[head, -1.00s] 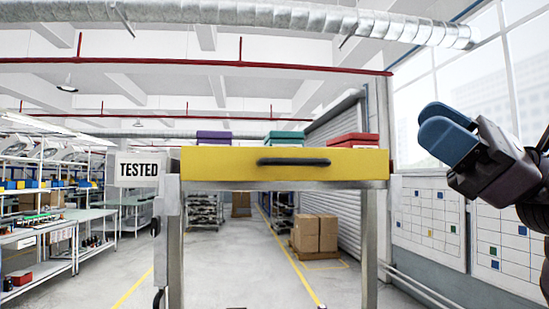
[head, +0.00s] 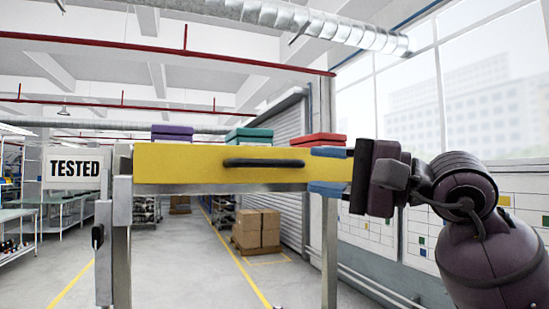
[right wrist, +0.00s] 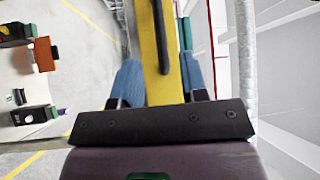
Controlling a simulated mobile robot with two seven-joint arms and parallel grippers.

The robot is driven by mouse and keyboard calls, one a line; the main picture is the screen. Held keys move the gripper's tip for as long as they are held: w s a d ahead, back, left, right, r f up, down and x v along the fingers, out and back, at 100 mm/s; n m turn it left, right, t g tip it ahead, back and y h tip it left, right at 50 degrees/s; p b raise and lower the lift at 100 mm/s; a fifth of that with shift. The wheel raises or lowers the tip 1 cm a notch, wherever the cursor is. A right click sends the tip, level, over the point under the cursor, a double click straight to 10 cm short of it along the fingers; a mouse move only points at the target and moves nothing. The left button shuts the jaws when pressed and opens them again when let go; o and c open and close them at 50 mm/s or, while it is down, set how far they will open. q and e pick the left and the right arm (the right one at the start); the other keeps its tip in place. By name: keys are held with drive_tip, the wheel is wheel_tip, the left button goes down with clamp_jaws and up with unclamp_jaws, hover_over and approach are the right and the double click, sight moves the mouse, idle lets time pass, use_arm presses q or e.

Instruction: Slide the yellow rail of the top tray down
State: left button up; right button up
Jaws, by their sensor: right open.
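The yellow rail (head: 200,164) is the front of the top tray, with a dark horizontal handle (head: 264,163) on its face. In the head view my right gripper (head: 328,170) is at the rail's right end, one blue finger above its top edge and one below. The right wrist view shows the rail (right wrist: 154,60) running between the two spread blue fingers (right wrist: 160,82), with the handle (right wrist: 163,35) farther along. The gripper is open around the rail, not closed on it. My left gripper is not in view.
Purple (head: 172,133), green (head: 249,136) and red (head: 318,140) boxes show above the rail. A "TESTED" sign (head: 76,169) stands at the left. Metal posts (head: 121,250) support the tray. Cardboard boxes (head: 257,230) stand on the floor behind. The floor under the tray is clear.

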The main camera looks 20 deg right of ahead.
sight(283, 164)
drive_tip(key=p+x, duration=0.2)
drive_tip(key=x, duration=0.5)
drive_tip(key=shift+w+a+r, duration=0.1)
drive_tip(key=shift+w+a, duration=0.1)
drive_tip(key=shift+c, duration=0.3)
clamp_jaws()
